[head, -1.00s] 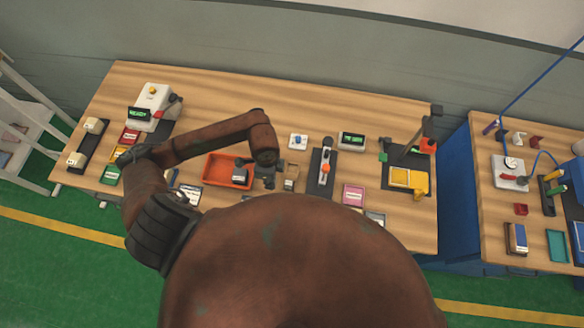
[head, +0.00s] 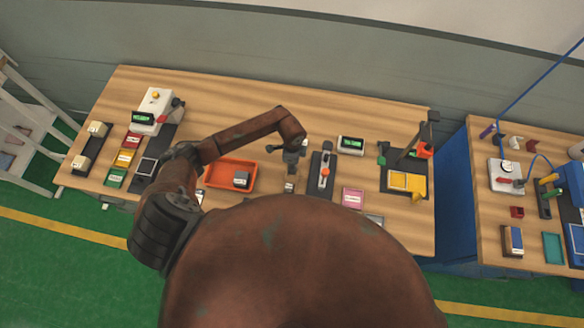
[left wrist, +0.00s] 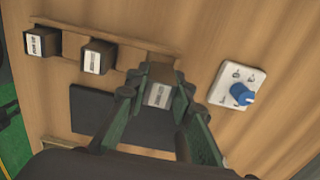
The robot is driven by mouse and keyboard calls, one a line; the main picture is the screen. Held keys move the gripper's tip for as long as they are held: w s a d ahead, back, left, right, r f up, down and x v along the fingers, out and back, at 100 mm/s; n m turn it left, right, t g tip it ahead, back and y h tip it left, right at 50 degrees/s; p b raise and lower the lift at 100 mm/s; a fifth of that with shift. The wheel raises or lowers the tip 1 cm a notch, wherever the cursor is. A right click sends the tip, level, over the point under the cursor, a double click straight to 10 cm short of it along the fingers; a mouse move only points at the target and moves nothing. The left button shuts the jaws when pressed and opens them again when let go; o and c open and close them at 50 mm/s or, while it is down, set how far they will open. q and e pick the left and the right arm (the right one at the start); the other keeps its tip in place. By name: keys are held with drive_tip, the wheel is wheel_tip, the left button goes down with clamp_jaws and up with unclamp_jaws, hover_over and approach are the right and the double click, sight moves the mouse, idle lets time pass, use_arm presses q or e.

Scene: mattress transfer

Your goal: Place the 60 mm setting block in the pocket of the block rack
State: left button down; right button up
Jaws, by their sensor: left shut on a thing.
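My left gripper (left wrist: 155,98) is shut on a block (left wrist: 158,94) with a brown upper part and a pale label too blurred to read. The held block is in line with a wooden rack (left wrist: 118,42), near its right end. I cannot tell whether it sits in a pocket or hangs above. Two dark blocks with white labels, a left one (left wrist: 43,42) and a middle one (left wrist: 97,57), stand along the rack. In the head view the left gripper (head: 290,172) points down right of the orange tray, and my arm and body hide most of the rack. My right gripper is not in view.
A dark plate (left wrist: 115,118) lies beside the rack. A white plate with a blue knob (left wrist: 240,93) is close to the right of the gripper.

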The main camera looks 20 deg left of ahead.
use_arm(q)
wheel_tip(320, 180, down, 2)
drive_tip(key=shift+f, duration=0.2)
drive_tip(key=shift+f, duration=0.15)
drive_tip(key=c, duration=1.7)
unclamp_jaws()
drive_tip(key=shift+s, duration=0.1)
